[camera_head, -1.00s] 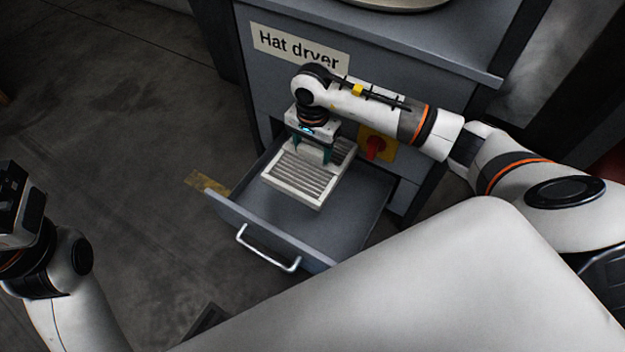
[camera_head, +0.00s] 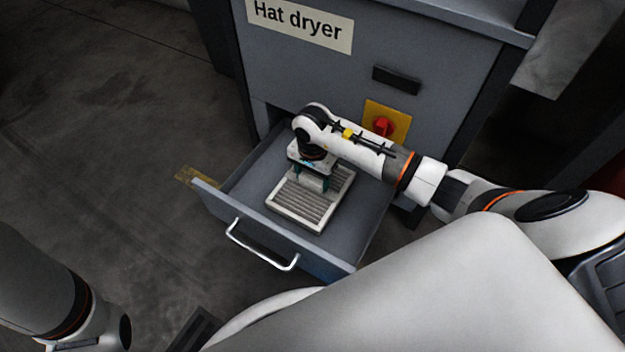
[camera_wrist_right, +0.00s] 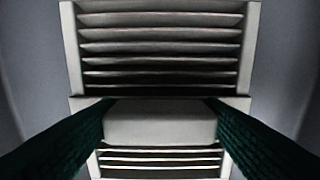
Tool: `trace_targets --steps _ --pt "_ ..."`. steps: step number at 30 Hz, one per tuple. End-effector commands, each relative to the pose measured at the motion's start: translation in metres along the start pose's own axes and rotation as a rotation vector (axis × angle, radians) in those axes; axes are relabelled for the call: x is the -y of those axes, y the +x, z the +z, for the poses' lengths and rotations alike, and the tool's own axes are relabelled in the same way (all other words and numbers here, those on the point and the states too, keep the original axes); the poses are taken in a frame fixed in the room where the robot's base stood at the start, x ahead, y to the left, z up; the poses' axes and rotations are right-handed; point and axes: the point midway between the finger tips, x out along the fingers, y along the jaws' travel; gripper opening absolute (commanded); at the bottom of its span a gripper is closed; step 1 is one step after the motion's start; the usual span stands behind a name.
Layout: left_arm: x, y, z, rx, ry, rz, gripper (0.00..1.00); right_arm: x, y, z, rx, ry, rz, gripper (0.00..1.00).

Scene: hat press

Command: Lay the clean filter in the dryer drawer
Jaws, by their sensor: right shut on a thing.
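The clean filter (camera_head: 302,204) is a pale, slatted rectangular panel, low inside the open dryer drawer (camera_head: 362,222). My right gripper (camera_head: 311,182) is above it, pointing down, shut on the raised block in the middle of the filter. The right wrist view shows the two dark green fingers (camera_wrist_right: 160,122) on either side of that block, with the filter's slats (camera_wrist_right: 160,45) beyond. I cannot tell whether the filter's underside touches the drawer floor. My left arm shows at the lower left of the head view, but its gripper is out of view.
The grey Hat dryer cabinet (camera_head: 330,75) stands behind the drawer, with a red knob (camera_head: 382,125) on a yellow plate and a dark slot (camera_head: 396,80). The drawer's metal handle (camera_head: 262,248) faces the front left. Bare drawer floor lies around the filter.

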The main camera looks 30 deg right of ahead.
Motion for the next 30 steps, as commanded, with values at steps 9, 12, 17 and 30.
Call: trace_targets --steps 9,12,17,30 --pt "0.0 0.0 0.001 0.002 0.0 -0.001 0.76 -0.001 0.001 0.0 0.001 0.0 0.001 0.2" --pt "0.001 0.001 0.002 0.005 0.001 -0.003 0.76 0.0 0.003 0.0 0.001 -0.001 0.001 0.68" --pt "0.001 0.001 0.001 0.004 0.001 -0.003 0.76 0.0 0.003 0.0 0.0 -0.001 0.001 0.85" --pt "-0.004 -0.002 -0.012 -0.038 -0.005 0.015 0.76 -0.001 -0.022 0.001 0.002 -0.001 0.002 0.85"
